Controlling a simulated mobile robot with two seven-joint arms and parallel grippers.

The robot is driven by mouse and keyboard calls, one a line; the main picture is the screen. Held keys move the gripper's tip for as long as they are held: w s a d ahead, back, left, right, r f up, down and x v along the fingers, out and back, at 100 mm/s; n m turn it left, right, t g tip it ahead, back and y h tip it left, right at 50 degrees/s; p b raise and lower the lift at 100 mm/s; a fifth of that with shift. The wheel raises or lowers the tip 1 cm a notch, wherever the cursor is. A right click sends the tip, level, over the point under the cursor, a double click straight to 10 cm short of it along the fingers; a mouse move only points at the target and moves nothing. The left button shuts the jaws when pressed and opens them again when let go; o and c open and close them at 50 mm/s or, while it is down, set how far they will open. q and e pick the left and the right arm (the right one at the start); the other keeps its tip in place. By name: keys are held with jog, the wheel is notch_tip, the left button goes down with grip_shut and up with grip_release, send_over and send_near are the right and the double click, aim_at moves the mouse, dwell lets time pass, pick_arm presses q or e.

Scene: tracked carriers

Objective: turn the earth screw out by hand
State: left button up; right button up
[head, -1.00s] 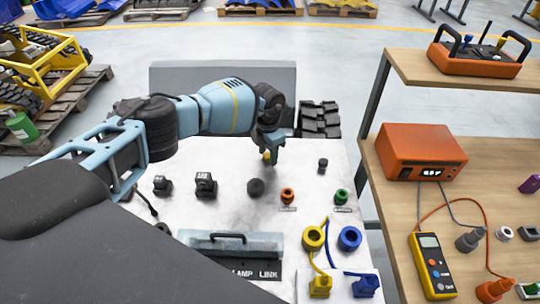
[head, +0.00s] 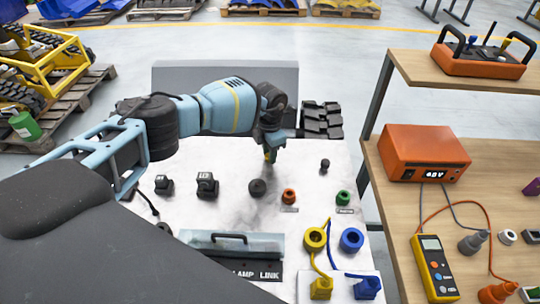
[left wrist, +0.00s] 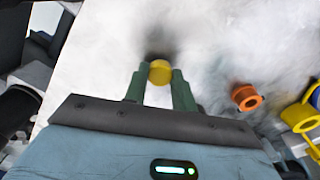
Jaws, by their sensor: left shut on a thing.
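My left gripper (head: 271,154) reaches over the far part of the white panel (head: 215,275), its green fingers pointing down. In the left wrist view, the fingers (left wrist: 159,80) are shut on a small yellow round piece (left wrist: 159,71), which I take to be the earth screw. Only its round yellow face shows at the fingertips. The fingers and arm hide most of it in the head view. I cannot tell whether it is still seated or clear of the panel. My right gripper is not in view.
Yellow (head: 315,239) and blue (head: 351,240) sockets with cables are nearer. An orange box (head: 424,154) and multimeter (head: 433,268) sit on the right bench.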

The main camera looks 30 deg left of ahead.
pick_arm(q)
jog(key=shift+d+r+n+p, duration=0.1)
jog(key=shift+n+p, duration=0.1)
jog(key=shift+n, duration=0.35)
jog(key=shift+r+n+p, duration=0.1)
jog(key=shift+n+p, duration=0.05)
jog(key=shift+n, duration=0.4)
jog(key=n+p, duration=0.1)
jog(key=n, duration=0.2)
jog(key=shift+n, duration=0.4)
jog(key=n, duration=0.2)
jog(key=shift+n, duration=0.3)
jog(key=shift+f+n, duration=0.2)
jog(key=shift+n, duration=0.4)
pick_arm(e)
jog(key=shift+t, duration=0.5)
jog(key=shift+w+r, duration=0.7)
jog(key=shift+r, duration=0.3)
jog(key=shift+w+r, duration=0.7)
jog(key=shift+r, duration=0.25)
